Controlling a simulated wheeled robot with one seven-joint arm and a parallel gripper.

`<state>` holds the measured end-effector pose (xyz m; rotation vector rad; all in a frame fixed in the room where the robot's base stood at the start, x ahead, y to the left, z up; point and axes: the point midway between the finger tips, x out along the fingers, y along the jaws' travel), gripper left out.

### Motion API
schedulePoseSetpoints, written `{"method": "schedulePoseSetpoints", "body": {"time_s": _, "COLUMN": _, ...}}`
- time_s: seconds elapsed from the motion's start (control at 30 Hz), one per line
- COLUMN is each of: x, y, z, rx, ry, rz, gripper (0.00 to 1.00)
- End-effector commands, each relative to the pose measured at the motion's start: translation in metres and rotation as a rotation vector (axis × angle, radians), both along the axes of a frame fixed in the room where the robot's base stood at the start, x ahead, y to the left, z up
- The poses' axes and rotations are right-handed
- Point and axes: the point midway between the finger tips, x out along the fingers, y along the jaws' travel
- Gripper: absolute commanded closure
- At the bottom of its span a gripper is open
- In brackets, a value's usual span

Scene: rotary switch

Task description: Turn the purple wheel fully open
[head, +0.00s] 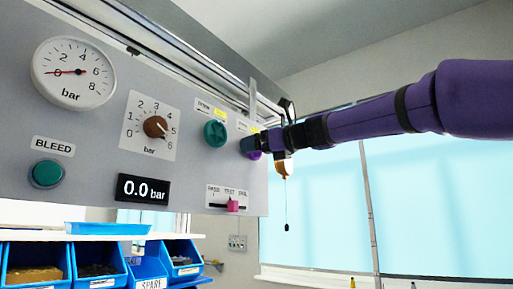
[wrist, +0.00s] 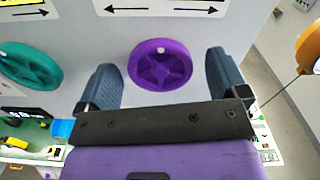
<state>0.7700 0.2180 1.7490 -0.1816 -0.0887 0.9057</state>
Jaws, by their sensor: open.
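The purple wheel (wrist: 160,65) is a round, spoked wheel on the grey panel, with a pale spot near the top of its rim. In the wrist view it lies between and beyond the two fingers of my gripper (wrist: 162,82). The fingers are spread apart, with a gap on each side of the wheel; I cannot tell that they touch it. In the head view my gripper (head: 260,141) is at the panel's right part and hides most of the purple wheel (head: 254,155), of which only a lower bit shows.
A teal wheel (head: 215,133) sits just left of the purple one. The panel also bears a gauge (head: 73,74), a brown knob (head: 155,127), a display reading 0.0 bar (head: 143,188) and a pink slider (head: 233,206). An orange object (head: 284,167) hangs right of the panel.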

Motion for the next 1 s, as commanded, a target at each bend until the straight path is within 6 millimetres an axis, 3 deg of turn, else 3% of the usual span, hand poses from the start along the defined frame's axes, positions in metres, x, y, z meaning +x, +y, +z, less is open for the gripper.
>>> {"method": "schedulePoseSetpoints", "body": {"time_s": 0.43, "x": 0.0061, "y": 0.0074, "z": -0.0001, "rx": 0.0, "ry": -0.001, "rz": -0.001, "gripper": 0.08}}
{"method": "schedulePoseSetpoints", "body": {"time_s": 0.67, "x": 0.006, "y": 0.0075, "z": -0.0001, "rx": -0.001, "ry": -0.001, "rz": 0.0, "gripper": 0.57}}
{"method": "schedulePoseSetpoints", "body": {"time_s": 1.0, "x": 0.0059, "y": 0.0073, "z": -0.0003, "rx": -0.024, "ry": -0.031, "rz": 0.0, "gripper": 0.57}}
